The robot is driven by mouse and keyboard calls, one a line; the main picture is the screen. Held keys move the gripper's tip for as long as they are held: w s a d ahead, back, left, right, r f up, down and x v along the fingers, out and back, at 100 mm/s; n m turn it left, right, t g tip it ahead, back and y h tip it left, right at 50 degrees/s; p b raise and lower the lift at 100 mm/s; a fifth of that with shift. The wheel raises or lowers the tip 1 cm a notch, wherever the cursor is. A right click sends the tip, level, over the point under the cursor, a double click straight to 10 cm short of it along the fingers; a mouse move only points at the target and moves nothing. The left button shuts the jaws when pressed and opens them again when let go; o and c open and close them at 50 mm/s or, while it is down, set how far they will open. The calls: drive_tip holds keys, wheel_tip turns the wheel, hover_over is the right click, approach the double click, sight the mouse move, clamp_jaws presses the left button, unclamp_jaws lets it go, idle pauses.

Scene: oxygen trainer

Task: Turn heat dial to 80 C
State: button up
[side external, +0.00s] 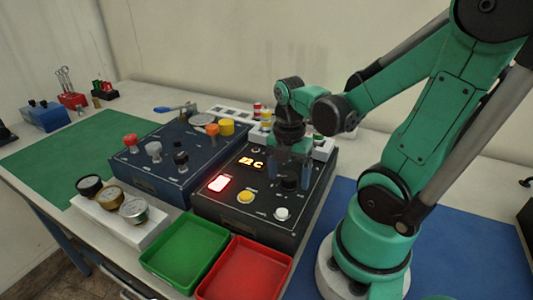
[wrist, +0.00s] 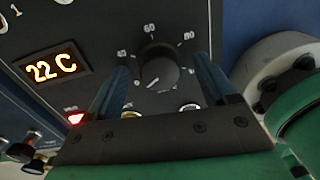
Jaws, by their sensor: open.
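The heat dial (wrist: 157,72) is a round black knob on the dark control panel (wrist: 100,22). In the wrist view, marks that look like 40, 60 and 80 are printed around it. Its white pointer line is toward the lower left, away from the 80 mark at upper right. The orange display (wrist: 54,70) reads 22 C; it also glows in the side view (side external: 252,163). My gripper (wrist: 162,66) is open, one blue finger on each side of the dial. Finger contact is not clear. In the side view my gripper (side external: 290,172) points down over the panel, partly hiding the dial.
The panel carries a lit red switch (side external: 219,183), a yellow button (side external: 246,196) and a white button (side external: 282,213). A blue box with several knobs (side external: 170,165) stands to the left. Green (side external: 185,250) and red (side external: 245,270) trays lie in front.

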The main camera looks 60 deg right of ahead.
clamp_jaws()
